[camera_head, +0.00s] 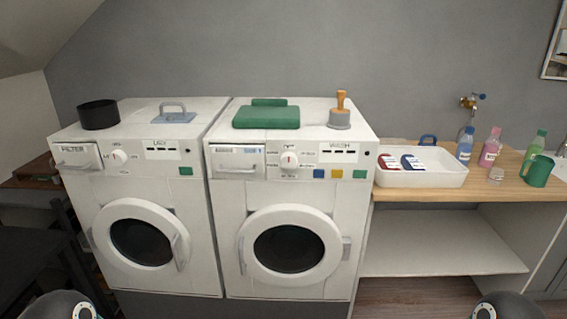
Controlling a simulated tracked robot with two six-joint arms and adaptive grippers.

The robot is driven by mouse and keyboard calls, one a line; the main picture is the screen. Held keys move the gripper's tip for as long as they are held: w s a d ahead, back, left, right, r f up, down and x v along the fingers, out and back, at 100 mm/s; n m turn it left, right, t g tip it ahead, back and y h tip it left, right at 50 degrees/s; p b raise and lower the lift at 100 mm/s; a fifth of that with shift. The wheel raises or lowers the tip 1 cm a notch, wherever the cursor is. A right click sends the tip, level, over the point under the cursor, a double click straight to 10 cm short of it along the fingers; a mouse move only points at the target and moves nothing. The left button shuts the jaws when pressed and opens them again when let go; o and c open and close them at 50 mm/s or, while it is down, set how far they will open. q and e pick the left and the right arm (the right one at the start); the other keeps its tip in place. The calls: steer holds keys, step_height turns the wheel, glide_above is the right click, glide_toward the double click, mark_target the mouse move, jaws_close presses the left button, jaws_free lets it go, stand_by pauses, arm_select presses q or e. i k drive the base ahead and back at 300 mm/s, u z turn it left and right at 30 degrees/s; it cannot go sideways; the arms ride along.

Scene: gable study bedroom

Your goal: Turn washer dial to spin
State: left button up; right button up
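The washer (237,205) is the right of two white front-loaders, with a detergent drawer (237,168) at its upper left. Its round white dial (289,160) sits mid-panel, with a small red mark near the top of the knob. Small labels surround the dial, but they are too small to read surely, so I cannot tell which setting it points to. The washer's round door (290,250) looks closed. Neither gripper is in view; only dark rounded parts of my arms show at the bottom left and bottom right corners.
The left machine (90,190) has a similar dial (119,157) and a filter drawer (77,156). A green folded item (266,117) and a wooden-handled stamp (340,110) stand on the washer. A white tray (422,180) and bottles stand on the wooden counter (512,184). The panel front is clear.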

mark_target(289, 161)
steer(key=u, duration=0.05)
steer(key=i, duration=0.95)
steer(key=z, duration=0.1)
